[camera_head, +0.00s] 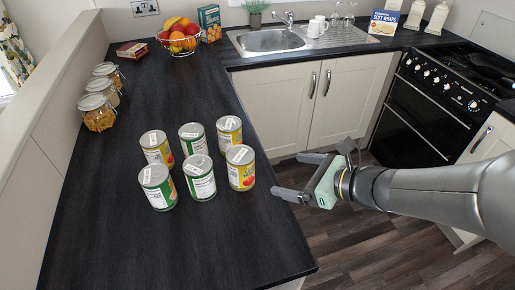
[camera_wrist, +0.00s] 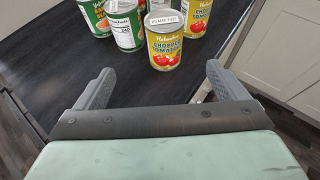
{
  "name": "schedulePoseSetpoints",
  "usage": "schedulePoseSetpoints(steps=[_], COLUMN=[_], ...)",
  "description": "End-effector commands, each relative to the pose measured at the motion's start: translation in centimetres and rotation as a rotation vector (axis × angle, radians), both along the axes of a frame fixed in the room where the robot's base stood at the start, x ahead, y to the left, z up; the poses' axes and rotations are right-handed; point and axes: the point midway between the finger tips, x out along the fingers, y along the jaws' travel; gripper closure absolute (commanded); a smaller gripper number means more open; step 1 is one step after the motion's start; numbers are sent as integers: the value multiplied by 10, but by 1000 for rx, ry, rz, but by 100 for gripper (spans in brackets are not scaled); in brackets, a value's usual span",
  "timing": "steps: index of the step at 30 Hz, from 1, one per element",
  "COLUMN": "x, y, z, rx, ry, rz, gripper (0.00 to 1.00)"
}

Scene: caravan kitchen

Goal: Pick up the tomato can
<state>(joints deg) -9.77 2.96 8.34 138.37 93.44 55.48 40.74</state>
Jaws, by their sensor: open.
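Several cans stand upright on the dark worktop in two rows. The nearest yellow tomato can (camera_head: 240,170) is at the right end of the front row. In the wrist view, this can (camera_wrist: 165,45) shows a chopped tomatoes label and stands just beyond the fingertips, roughly midway between them. Another yellow tomato can (camera_head: 229,132) stands behind it and also shows in the wrist view (camera_wrist: 196,18). My gripper (camera_head: 290,175) is open and empty, past the worktop's right edge, with its fingers pointing at the front tomato can. Both fingers show in the wrist view (camera_wrist: 160,70).
Green cans (camera_head: 199,179) (camera_head: 157,189) (camera_head: 193,140) and a third yellow can (camera_head: 157,150) stand close to the left. Glass jars (camera_head: 97,112) line the wall. A fruit bowl (camera_head: 180,48) is at the back. The front worktop is clear.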

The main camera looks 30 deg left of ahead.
Motion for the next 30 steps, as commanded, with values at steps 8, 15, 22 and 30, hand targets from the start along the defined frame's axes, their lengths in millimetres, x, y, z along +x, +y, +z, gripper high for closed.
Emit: schedulePoseSetpoints(steps=[8, 15, 22, 30], x=[10, 17, 22, 26], y=[42, 89, 114, 141], z=[-13, -33, -43, -48], rx=[31, 30, 30, 28], ry=[41, 39, 35, 36], rz=[-32, -32, -34, -32], gripper=[7, 7, 7, 7])
